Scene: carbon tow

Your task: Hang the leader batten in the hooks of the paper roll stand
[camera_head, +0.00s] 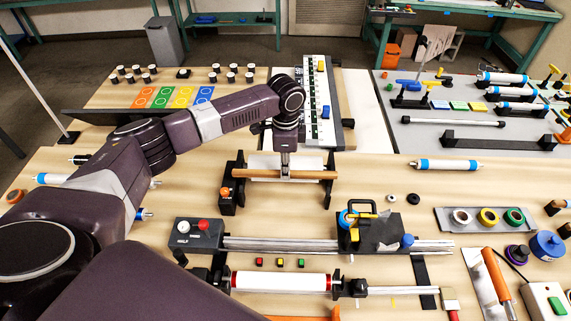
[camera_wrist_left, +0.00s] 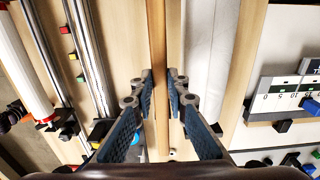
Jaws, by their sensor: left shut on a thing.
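The leader batten (camera_head: 255,173) is a thin wooden bar lying level across the front of the paper roll stand (camera_head: 328,182), whose black end plates stand at both sides. My left gripper (camera_head: 285,168) points down and is shut on the batten near its middle. The left wrist view shows the batten (camera_wrist_left: 158,40) running between the fingers of my left gripper (camera_wrist_left: 160,95). The white paper roll (camera_head: 261,160) lies just behind the batten, beside it in the wrist view (camera_wrist_left: 209,50). The batten's ends are at the end plates; I cannot tell whether they sit in the hooks. My right gripper is not in view.
A metal rail with a black carriage (camera_head: 378,232) and a red-ended white roller (camera_head: 281,282) lie in front of the stand. A long ruler board (camera_head: 318,105) stands behind it. A white and blue roller (camera_head: 445,165) lies to the right. Bare wood shows right of the stand.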

